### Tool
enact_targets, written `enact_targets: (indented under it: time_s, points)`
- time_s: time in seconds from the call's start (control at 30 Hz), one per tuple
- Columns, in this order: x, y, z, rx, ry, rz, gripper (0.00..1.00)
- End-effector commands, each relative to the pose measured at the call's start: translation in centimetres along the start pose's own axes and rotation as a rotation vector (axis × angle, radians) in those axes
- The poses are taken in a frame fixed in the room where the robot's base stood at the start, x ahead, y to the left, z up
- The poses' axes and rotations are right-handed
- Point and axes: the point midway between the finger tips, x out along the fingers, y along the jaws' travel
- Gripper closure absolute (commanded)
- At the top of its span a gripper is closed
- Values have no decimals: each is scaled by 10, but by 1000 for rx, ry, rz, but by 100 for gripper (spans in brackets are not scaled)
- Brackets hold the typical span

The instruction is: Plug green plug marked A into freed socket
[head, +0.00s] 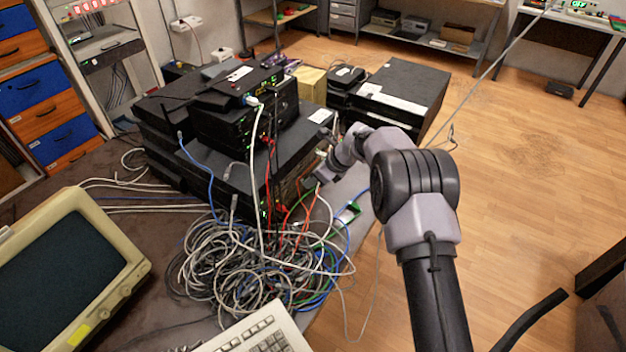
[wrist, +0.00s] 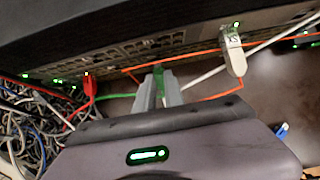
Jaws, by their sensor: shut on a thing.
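My gripper (wrist: 160,92) is shut on a green plug (wrist: 158,76) in the wrist view. The plug points at the front panel of the dark rack device (wrist: 130,52), at or very close to it; I cannot tell if it is inside a socket. Its mark is not readable. A green cable (wrist: 118,95) runs left from the gripper. In the head view my gripper (head: 312,182) is at the right end of the device stack (head: 270,150), small and partly hidden by my arm. The socket itself is hidden behind the plug and fingers.
A white tagged plug (wrist: 233,52) with an orange cable sits in the panel right of my gripper. A red plug (wrist: 89,86) is to the left. A loose blue plug (wrist: 281,131) lies at right. A tangle of cables (head: 250,255) covers the table below the stack.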

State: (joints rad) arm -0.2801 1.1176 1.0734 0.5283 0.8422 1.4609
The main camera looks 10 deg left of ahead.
Motion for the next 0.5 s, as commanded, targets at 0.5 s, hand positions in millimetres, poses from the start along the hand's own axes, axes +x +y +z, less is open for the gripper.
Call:
enact_targets:
  time_s: [0.5]
  points:
    - [4,0,6,0,0,0,100]
